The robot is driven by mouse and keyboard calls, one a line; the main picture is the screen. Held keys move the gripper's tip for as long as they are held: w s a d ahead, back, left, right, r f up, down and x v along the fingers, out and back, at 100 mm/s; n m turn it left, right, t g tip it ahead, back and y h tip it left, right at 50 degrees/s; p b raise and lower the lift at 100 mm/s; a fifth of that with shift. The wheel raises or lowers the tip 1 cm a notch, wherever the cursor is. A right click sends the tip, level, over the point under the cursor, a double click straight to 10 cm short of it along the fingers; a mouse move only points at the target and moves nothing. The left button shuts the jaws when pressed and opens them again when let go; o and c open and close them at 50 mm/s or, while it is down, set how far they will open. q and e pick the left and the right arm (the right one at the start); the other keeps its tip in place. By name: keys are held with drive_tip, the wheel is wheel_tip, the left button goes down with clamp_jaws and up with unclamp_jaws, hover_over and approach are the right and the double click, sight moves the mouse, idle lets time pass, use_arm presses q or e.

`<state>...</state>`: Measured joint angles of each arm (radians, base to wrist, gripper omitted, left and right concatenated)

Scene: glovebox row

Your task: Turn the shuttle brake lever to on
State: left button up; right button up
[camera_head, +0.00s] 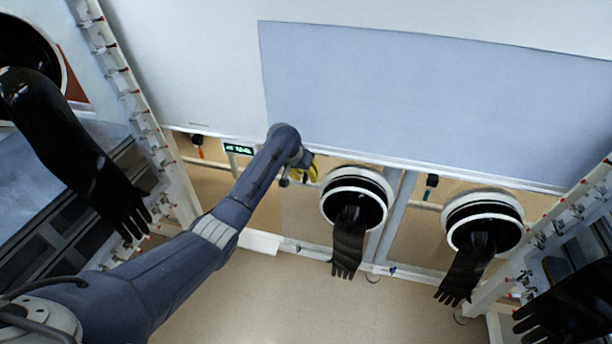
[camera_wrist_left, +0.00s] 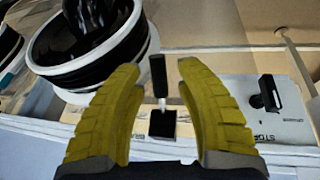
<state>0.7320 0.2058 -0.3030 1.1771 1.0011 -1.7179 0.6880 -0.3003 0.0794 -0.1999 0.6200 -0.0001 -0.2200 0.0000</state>
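A small lever (camera_wrist_left: 158,76) with a black grip, a thin metal stem and a black square base shows between my left fingers in the left wrist view. A second black handle (camera_wrist_left: 267,94) sits on a grey plate with partly readable lettering, to the right. My right gripper is not in view.
A glove port (camera_head: 355,197) with a hanging black glove is just right of my left gripper; another port (camera_head: 483,222) is farther right. A green display (camera_head: 238,149) is to the left. A large pale panel (camera_head: 430,95) is above. The floor below is clear.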

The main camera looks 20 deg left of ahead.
use_arm(q)
clamp_jaws()
